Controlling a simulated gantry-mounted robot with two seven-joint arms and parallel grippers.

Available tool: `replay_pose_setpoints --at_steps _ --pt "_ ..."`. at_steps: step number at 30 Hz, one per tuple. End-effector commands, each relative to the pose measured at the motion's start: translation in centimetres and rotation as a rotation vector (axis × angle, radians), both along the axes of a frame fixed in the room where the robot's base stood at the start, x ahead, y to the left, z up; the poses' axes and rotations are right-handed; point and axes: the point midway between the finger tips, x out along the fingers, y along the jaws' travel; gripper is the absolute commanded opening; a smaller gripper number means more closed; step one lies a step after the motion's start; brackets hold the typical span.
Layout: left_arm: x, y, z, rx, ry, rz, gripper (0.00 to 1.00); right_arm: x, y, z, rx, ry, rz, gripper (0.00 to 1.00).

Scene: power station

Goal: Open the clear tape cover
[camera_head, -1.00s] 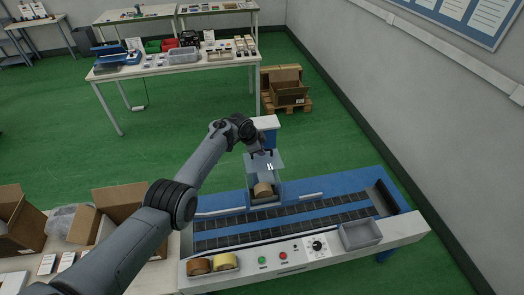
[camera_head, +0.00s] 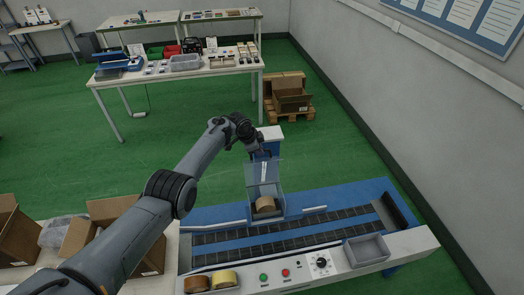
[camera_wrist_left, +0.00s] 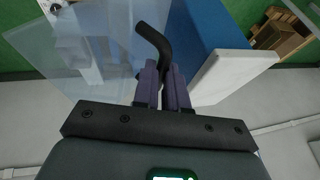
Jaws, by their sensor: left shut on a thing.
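The clear tape cover (camera_head: 264,172) is a see-through panel standing tilted up over the tape housing on the blue conveyor machine. A brown tape roll (camera_head: 265,205) sits in the housing below it. My left gripper (camera_head: 262,152) is at the cover's upper edge. In the left wrist view its purple fingers (camera_wrist_left: 164,88) are shut on a black bent handle (camera_wrist_left: 155,45). The clear cover (camera_wrist_left: 75,50) fills the left of that view. The exact grip is partly hidden. My right gripper is not in view.
The conveyor (camera_head: 290,232) runs left to right, with a grey tray (camera_head: 366,250) and brown and yellow tape rolls on its front ledge. A white-topped blue block (camera_head: 269,133) stands behind the cover. Open cardboard boxes (camera_head: 125,215) stand at left.

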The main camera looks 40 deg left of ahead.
Motion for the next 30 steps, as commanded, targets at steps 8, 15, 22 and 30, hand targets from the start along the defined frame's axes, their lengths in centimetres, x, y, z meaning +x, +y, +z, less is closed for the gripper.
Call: replay_pose_setpoints --at_steps 8,15,22,30 --pt "0.1 0.1 0.2 0.000 -0.004 0.005 0.00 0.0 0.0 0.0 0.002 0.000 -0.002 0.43" --pt "0.1 0.1 0.1 0.000 -0.002 0.002 0.37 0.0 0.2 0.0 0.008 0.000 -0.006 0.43" --pt "0.0 0.0 0.1 0.000 -0.001 0.001 0.37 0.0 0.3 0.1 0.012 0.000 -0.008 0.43" --pt "-0.7 0.2 1.9 0.000 -0.003 0.001 0.37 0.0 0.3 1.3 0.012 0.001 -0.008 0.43"
